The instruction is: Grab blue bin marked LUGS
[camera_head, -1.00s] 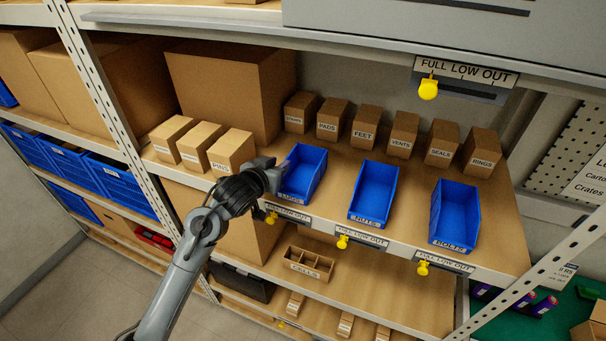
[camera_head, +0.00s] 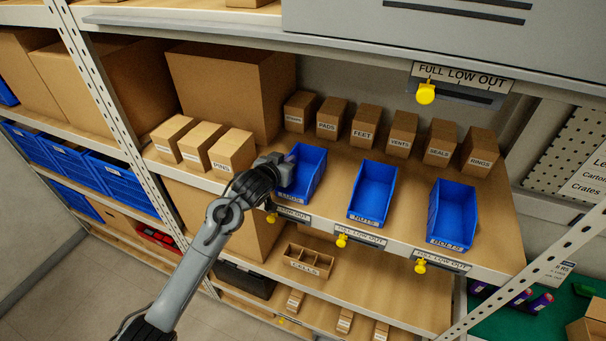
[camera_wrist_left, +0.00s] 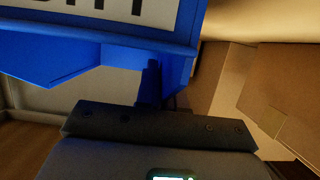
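The blue bin marked LUGS (camera_head: 307,178) stands on the shelf at the left end of a row of three blue bins. My left gripper (camera_head: 286,168) is at its left side wall, near the front corner, and covers part of that wall. In the left wrist view the blue bin (camera_wrist_left: 110,55) fills the top left, with part of its white label at the top edge. A blue wall edge comes down close to the dark gripper body. The fingertips are mostly hidden, so their gap cannot be judged. My right gripper is in neither view.
The NUTS bin (camera_head: 374,190) and BOLTS bin (camera_head: 453,212) stand to the right. Small cartons, including PINS (camera_head: 232,151), stand left and behind. Yellow knobs (camera_head: 342,240) hang below the shelf's front edge. A grey unit (camera_head: 430,35) overhangs above.

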